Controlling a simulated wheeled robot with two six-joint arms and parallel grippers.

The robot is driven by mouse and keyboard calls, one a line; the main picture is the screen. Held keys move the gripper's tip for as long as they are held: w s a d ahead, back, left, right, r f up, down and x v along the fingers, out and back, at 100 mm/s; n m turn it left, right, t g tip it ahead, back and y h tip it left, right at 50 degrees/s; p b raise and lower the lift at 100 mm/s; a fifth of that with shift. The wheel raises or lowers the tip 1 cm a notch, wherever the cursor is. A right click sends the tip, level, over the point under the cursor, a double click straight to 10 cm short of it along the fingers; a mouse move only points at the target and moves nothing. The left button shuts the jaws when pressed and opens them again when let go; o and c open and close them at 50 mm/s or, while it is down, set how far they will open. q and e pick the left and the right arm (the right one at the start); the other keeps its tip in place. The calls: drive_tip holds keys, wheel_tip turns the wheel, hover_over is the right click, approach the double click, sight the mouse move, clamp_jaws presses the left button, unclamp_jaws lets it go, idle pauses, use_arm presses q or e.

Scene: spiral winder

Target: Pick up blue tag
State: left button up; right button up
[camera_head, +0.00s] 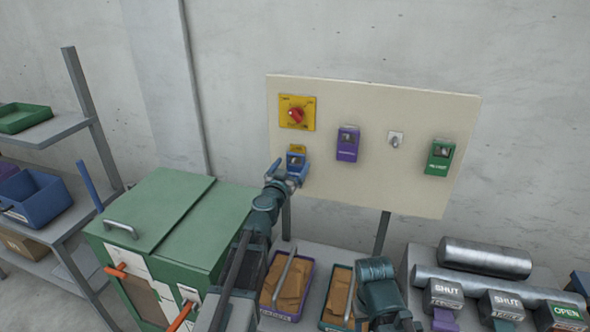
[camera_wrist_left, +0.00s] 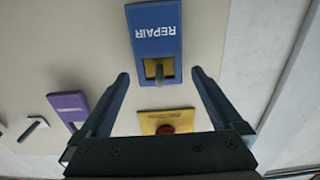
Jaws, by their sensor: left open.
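The blue tag (camera_head: 297,160) hangs on the cream board, on a peg at the left below the yellow plate with the red knob. In the left wrist view the blue tag (camera_wrist_left: 155,30) reads REPAIR upside down, and a grey peg pokes through its window, with yellow behind. My left gripper (camera_head: 290,177) is at the tag in the head view. In the wrist view my left gripper (camera_wrist_left: 160,75) is open and empty, its fingertips spread on either side of the tag's peg end. I cannot tell how deep they reach. My right gripper is not in view.
The cream board (camera_head: 380,110) also carries a yellow plate with a red knob (camera_head: 296,113), a purple tag (camera_head: 347,144), a bare peg (camera_head: 395,141) and a green tag (camera_head: 439,157). Below are a green cabinet (camera_head: 165,220), trays (camera_head: 285,290) and several tags on the right.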

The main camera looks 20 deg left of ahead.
use_arm(q)
drive_tip(key=shift+w, duration=0.95)
drive_tip(key=shift+d, duration=0.1)
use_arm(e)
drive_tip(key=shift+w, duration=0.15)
use_arm(q)
drive_tip(key=c, duration=1.3)
drive_tip(key=shift+r, duration=0.15)
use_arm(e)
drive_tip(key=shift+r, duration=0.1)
